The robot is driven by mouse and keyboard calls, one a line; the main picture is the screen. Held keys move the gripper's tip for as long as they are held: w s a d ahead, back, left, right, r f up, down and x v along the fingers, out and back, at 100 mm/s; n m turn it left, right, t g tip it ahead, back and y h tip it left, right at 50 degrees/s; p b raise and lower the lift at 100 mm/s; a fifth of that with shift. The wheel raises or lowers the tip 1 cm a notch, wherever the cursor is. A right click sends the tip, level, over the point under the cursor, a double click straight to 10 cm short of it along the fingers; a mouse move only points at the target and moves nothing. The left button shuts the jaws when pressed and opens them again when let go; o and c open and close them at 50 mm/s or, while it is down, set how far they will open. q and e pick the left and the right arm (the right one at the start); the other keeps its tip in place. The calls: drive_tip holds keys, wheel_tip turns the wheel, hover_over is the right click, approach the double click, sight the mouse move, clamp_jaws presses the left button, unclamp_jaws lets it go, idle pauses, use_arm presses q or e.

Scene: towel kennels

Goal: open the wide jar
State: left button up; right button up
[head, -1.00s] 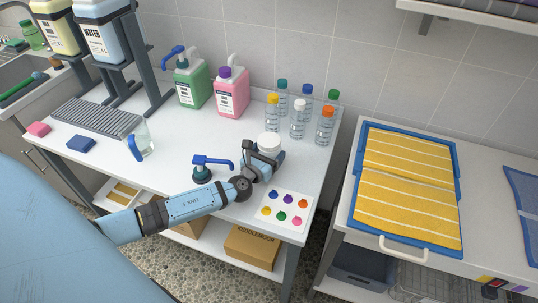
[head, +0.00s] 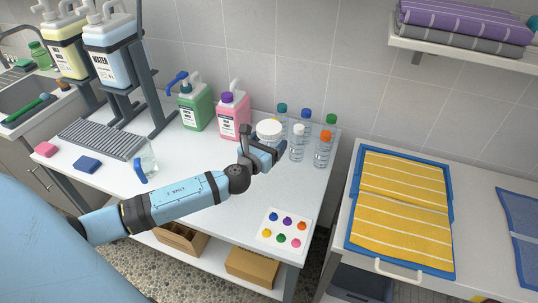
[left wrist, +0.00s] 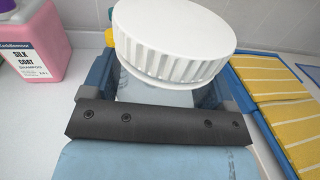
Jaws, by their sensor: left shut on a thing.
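The wide jar has a broad white ribbed lid (head: 269,130), which also fills the top of the left wrist view (left wrist: 175,45). The lid sits on top of the jar. The jar's body is mostly hidden by my gripper. My left gripper (head: 265,152) is shut on the jar below the lid, with one finger on each side. It appears to hold the jar up over the table, in front of the clear bottles. The jar looks slightly tilted in the wrist view. My right gripper is not in view.
Several clear bottles with coloured caps (head: 322,150) stand close behind and right. A pink jug (head: 234,117) and a green jug (head: 194,108) stand at the back. A card with coloured dots (head: 284,230) lies near the front edge. The table's right part (head: 300,190) is clear.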

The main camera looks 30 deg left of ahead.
sight(275, 121)
use_arm(q)
wheel_tip(275, 121, up, 5)
drive_tip(key=shift+r+p, duration=0.1)
drive_tip(key=shift+p, duration=0.2)
drive_tip(key=shift+o, duration=0.3)
